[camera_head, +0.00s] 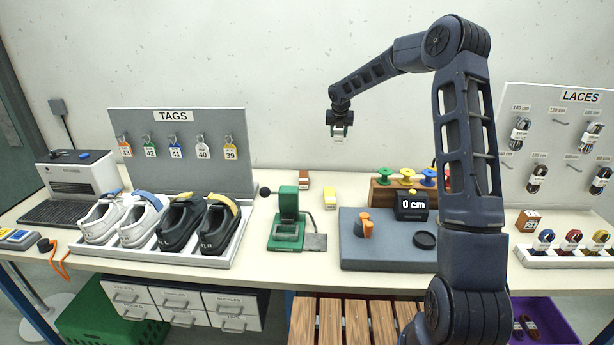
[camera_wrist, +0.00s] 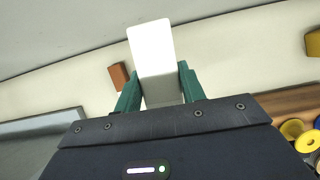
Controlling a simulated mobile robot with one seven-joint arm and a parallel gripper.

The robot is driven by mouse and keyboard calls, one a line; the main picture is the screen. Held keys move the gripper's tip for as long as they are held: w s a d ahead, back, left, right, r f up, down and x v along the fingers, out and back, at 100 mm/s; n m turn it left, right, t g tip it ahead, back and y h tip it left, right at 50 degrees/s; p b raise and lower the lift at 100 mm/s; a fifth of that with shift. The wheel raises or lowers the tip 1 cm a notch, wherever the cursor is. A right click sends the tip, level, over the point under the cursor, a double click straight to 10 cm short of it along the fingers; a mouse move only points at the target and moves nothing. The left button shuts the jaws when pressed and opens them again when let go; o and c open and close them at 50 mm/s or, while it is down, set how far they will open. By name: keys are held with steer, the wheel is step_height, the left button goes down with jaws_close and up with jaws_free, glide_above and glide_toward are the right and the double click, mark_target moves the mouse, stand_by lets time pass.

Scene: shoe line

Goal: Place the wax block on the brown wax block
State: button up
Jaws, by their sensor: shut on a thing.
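My gripper (camera_head: 340,129) is shut on a white wax block (camera_wrist: 152,50) and holds it in the air above the back of the table. In the wrist view the block stands out between the two green fingers of my gripper (camera_wrist: 158,82). The brown wax block (camera_head: 304,178) lies on the table near the back wall, below and left of my gripper. It also shows in the wrist view (camera_wrist: 118,76), left of the held block and apart from it. The top of the brown block looks bare.
A green press (camera_head: 288,225) stands in front. Shoes in a tray (camera_head: 232,248) stand left.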

step_height(320, 180, up, 2)
glide_above(304, 175)
steer(key=s, duration=0.1)
step_height(304, 175, down, 20)
steer(key=shift+s+a+r, duration=0.1)
steer(key=shift+s+r, duration=0.05)
steer(key=shift+r, duration=0.05)
stand_by(0.4)
steer(key=o, duration=1.1)
steer(key=shift+f, duration=0.15)
steer(key=v, duration=1.2)
steer(key=shift+d, duration=0.2)
